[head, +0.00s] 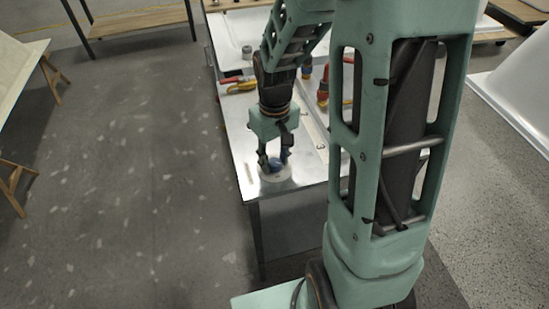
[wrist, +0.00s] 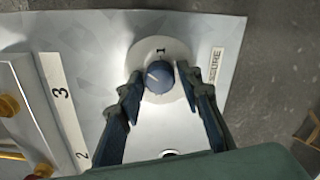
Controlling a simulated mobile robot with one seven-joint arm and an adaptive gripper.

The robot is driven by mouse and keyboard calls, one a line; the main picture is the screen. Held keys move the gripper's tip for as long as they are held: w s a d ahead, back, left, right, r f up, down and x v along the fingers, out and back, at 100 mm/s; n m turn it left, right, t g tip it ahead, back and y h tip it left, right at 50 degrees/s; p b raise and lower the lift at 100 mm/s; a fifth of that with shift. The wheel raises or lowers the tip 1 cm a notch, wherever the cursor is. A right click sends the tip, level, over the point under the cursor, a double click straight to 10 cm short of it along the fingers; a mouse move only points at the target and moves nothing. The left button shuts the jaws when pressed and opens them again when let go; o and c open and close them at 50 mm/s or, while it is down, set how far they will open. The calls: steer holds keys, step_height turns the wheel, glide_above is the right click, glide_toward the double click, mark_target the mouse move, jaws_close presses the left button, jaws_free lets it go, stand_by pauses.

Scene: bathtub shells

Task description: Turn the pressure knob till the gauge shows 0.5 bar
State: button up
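The blue pressure knob (wrist: 158,79) sits on a round pale dial plate (wrist: 178,47) near the panel's corner. A light pointer line on the knob points up and left in the wrist view, and a "1" is printed above it. My gripper (wrist: 158,73) has one finger on each side of the knob, tips very close to it; I cannot tell whether they press on it. In the head view my gripper (head: 273,165) points down over the knob at the table's near end. No gauge reading is legible; a dark-edged round thing (wrist: 170,154) is mostly hidden by my gripper.
A label ending in "URE" (wrist: 214,66) lies right of the dial. A strip marked 3 and 2 (wrist: 64,110) is at left. Floor left of the table is clear.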

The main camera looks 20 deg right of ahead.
mark_target(275, 161)
steer(key=c, duration=0.8)
steer(key=shift+o, duration=0.2)
steer(key=shift+m, duration=0.9)
steer(key=o, duration=1.2)
steer(key=shift+c, duration=0.2)
step_height(275, 161, up, 12)
